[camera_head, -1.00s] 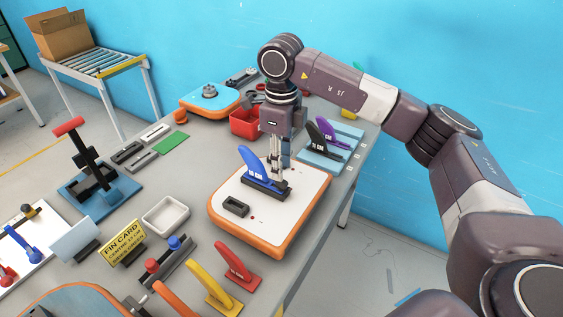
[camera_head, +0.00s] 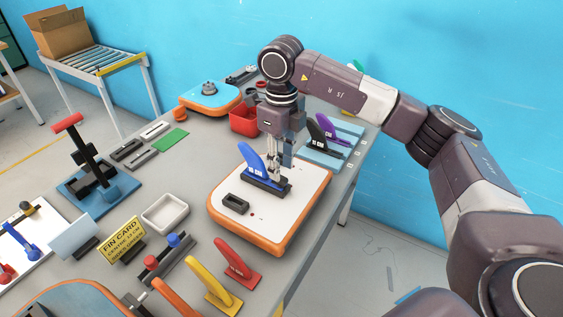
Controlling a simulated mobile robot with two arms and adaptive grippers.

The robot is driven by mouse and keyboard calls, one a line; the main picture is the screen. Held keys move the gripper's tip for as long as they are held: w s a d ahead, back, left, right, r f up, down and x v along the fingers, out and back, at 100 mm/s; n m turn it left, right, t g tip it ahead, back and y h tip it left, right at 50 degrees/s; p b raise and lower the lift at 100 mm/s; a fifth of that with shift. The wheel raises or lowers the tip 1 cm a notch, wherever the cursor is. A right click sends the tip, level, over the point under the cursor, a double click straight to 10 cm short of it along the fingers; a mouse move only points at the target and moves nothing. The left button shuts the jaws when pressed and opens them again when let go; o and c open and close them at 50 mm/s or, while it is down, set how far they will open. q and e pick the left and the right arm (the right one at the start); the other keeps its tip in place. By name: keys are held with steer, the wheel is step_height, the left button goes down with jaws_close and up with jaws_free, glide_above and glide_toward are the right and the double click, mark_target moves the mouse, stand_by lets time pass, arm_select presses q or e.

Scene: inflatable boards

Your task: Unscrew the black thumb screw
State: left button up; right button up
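My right gripper (camera_head: 274,176) points straight down at the blue fin (camera_head: 251,160) on the white board with the orange rim (camera_head: 282,215). The fin stands upright in a black fin box (camera_head: 265,185). The fingertips are at the box, just right of the fin, and look close together. The black thumb screw cannot be made out; the fingers may hide it. Whether they hold anything is too small to tell. My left gripper is not in view.
A small black box (camera_head: 236,204) sits on the same board. A white tray (camera_head: 165,214), a yellow fin card (camera_head: 122,240), and red (camera_head: 236,262) and yellow (camera_head: 212,285) fins lie to the left and front. A red bin (camera_head: 244,122) and purple and black fins stand behind.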

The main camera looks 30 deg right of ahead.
mark_target(282, 177)
steer(key=shift+f+b, duration=1.15)
steer(key=shift+f, duration=0.7)
jaws_close()
steer(key=c, duration=0.6)
jaws_free()
jaws_close()
steer(key=shift+r+n, duration=0.1)
steer(key=shift+n, duration=1.6)
